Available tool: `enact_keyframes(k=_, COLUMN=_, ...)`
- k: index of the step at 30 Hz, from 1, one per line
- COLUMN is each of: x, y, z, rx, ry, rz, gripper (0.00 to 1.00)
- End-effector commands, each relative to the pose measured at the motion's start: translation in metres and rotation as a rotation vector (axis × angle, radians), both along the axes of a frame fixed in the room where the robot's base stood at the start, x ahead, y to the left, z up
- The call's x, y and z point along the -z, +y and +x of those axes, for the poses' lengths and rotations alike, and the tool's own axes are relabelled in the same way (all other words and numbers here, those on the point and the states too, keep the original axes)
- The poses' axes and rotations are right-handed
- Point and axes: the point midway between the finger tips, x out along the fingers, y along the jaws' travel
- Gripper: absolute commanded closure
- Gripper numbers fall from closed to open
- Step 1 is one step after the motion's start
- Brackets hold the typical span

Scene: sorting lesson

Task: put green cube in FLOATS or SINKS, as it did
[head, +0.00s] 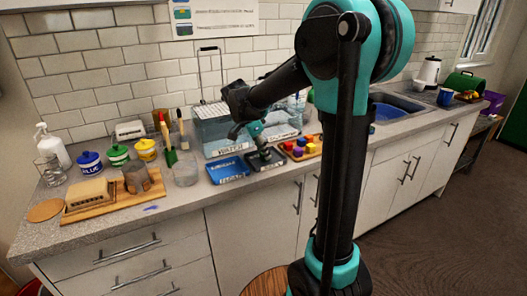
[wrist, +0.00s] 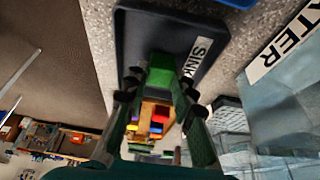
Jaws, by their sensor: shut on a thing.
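My gripper (head: 263,151) is over the dark tray (head: 273,164) on the counter, fingers down. In the wrist view its fingertips (wrist: 158,98) are shut on the green cube (wrist: 161,68). The dark tray also shows behind the cube in the wrist view (wrist: 136,32), with a partly visible label reading SINK. I cannot tell whether the cube touches the tray floor. In the head view the cube is not clearly visible. The blue tray (head: 228,171), its label too small to read, lies just left of the dark tray.
The water tank (head: 212,130) stands behind the trays. A wooden tray of coloured blocks (head: 300,150) is close on the right. The sink (head: 388,112) is farther right.

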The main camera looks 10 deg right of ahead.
Motion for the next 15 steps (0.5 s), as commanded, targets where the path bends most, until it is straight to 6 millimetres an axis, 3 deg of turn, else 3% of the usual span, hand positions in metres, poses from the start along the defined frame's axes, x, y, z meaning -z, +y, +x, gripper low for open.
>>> enact_keyframes(k=8, x=0.0026, y=0.0001, z=0.0003, rx=0.0, ry=0.0, rz=0.0, gripper=1.0)
enact_keyframes(k=9, x=0.0021, y=0.0001, z=0.0003, rx=0.0, ry=0.0, rz=0.0, gripper=0.7)
enact_keyframes(k=13, x=0.0019, y=0.0, z=0.0002, rx=0.0, ry=0.0, rz=0.0, gripper=0.54)
enact_keyframes(k=15, x=0.0019, y=0.0, z=0.0002, rx=0.0, ry=0.0, rz=0.0, gripper=0.54)
